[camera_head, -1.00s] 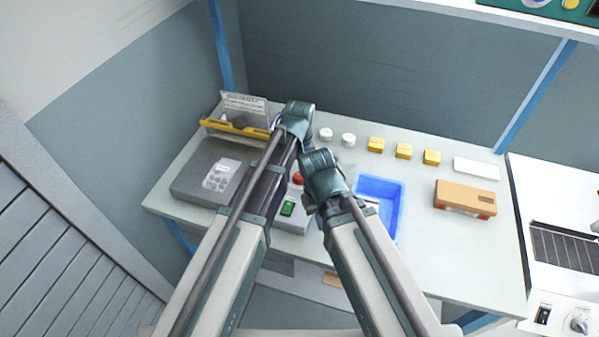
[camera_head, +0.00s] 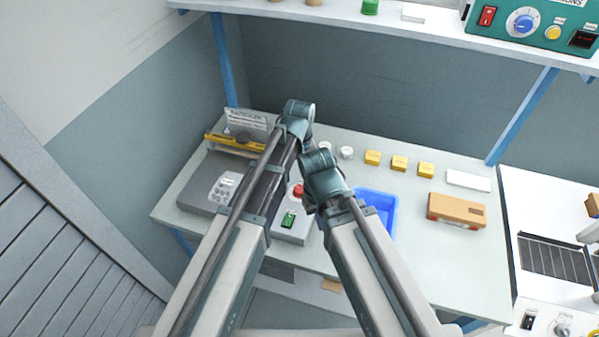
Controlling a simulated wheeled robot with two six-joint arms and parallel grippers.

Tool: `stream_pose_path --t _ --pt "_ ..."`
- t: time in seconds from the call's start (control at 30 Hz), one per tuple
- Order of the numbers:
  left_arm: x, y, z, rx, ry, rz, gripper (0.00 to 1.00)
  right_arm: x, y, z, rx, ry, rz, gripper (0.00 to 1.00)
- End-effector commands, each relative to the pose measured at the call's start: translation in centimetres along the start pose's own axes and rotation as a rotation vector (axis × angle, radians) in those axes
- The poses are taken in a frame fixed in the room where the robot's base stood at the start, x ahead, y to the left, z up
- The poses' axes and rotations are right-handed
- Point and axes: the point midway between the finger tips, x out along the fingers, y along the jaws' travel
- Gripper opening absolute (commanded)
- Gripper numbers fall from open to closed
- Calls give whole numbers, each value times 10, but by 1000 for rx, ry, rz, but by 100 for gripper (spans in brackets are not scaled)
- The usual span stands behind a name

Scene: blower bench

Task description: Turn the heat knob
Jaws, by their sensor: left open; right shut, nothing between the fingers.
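A green control unit (camera_head: 556,31) stands on the shelf at the upper right, cut off by the frame edge. It carries a blue knob (camera_head: 522,22) with a pale ring, a red switch (camera_head: 487,16) and a yellow button (camera_head: 553,32). A grey knob (camera_head: 562,330) also shows on the white machine at the lower right. I cannot read which one is the heat knob. My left gripper (camera_head: 297,116) is over the back of the bench, open. My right gripper (camera_head: 325,180) is lower, over the middle, shut and empty. Their fingertips are hidden. Both are far from either knob.
The bench (camera_head: 420,255) holds a blue tray (camera_head: 385,200), a brown box (camera_head: 456,209), several yellow blocks (camera_head: 399,163) and a grey box with a red button (camera_head: 298,190). The shelf (camera_head: 420,32) overhangs the back, with blue posts (camera_head: 521,115).

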Motion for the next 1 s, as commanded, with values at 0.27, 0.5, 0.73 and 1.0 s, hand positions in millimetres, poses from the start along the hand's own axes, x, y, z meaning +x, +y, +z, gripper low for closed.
stream_pose_path --t 0.27,0.5,0.73,1.0 --pt "-52 0 0 0 0 0 78 -51 5 3 -2 0 0 0" --pt "-70 0 0 0 0 0 78 -70 7 4 -2 0 0 0" --pt "-69 0 0 0 0 0 78 -69 7 4 -1 0 0 0" --pt "-69 0 0 0 0 0 78 -69 7 4 -1 0 0 0"
